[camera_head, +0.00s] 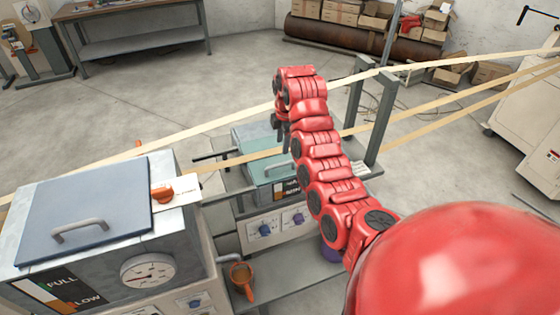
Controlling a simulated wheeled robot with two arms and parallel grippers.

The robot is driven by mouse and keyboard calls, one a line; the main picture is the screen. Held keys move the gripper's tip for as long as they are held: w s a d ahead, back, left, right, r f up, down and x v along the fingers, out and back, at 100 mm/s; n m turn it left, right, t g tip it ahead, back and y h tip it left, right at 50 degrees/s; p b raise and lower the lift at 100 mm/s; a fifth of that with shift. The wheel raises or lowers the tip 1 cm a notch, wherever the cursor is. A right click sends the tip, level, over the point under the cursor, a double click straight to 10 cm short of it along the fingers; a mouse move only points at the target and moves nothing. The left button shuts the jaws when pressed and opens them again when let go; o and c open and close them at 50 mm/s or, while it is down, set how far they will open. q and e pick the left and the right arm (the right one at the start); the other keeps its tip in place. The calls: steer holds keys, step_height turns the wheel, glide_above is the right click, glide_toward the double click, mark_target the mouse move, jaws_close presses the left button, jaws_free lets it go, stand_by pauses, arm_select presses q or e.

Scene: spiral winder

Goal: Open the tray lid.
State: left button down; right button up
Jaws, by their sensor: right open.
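A grey-blue lid (90,208) with a grey handle (79,230) lies shut on the large metal box (195,232) at the left. A smaller teal lid (262,150) sits on a second box in the middle, with a handle (279,171) on its near part. I cannot tell which of the two is the tray lid. My right gripper (281,130) is open, pointing down above the teal lid, and looks apart from its handle. My red right arm hides part of that box. My left gripper is not in view.
Pale strips (225,118) run across the scene at box height, close to my right arm. Grey posts (380,113) stand behind the arm.

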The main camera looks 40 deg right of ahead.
mark_target(280, 164)
steer(key=f+p, duration=0.1)
steer(key=f, duration=0.2)
steer(key=w+f, duration=0.1)
steer(key=f, duration=0.1)
steer(key=f+p, duration=0.1)
steer(key=f, duration=0.2)
steer(key=shift+w+d+f+p, duration=0.25)
steer(key=shift+w+f+p, duration=0.05)
steer(key=shift+f+p, duration=0.05)
steer(key=shift+w+f, duration=0.15)
steer(key=shift+f, duration=0.6)
jaws_close()
stand_by(0.4)
